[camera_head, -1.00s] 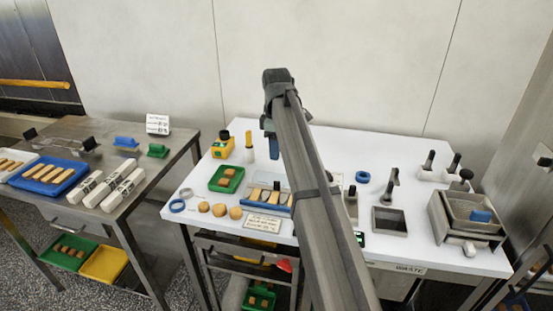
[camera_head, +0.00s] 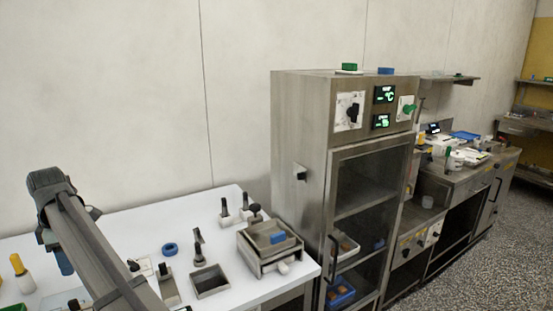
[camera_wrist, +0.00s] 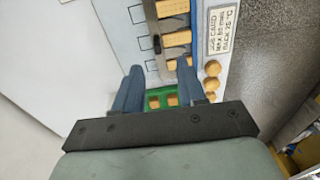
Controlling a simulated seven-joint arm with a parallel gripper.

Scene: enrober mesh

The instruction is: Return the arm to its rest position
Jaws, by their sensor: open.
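My gripper (camera_wrist: 158,92) shows in the wrist view with its two blue fingers spread apart and nothing between them. It hangs over the white table, with a green tray (camera_wrist: 154,92) holding brown pieces seen below and between the fingers. In the head view my arm rises at the lower left over the white table (camera_head: 215,225). The gripper's blue finger part (camera_head: 64,262) hangs from the far end of the arm there, largely hidden by the arm.
A steel cabinet (camera_head: 290,120) with a glass door stands right of the table. A metal box (camera_head: 262,252), a square steel pan (camera_head: 210,281) and a blue ring (camera_head: 170,249) are on the table. In the wrist view, yellow bars (camera_wrist: 176,39) and a card (camera_wrist: 222,28) lie nearby.

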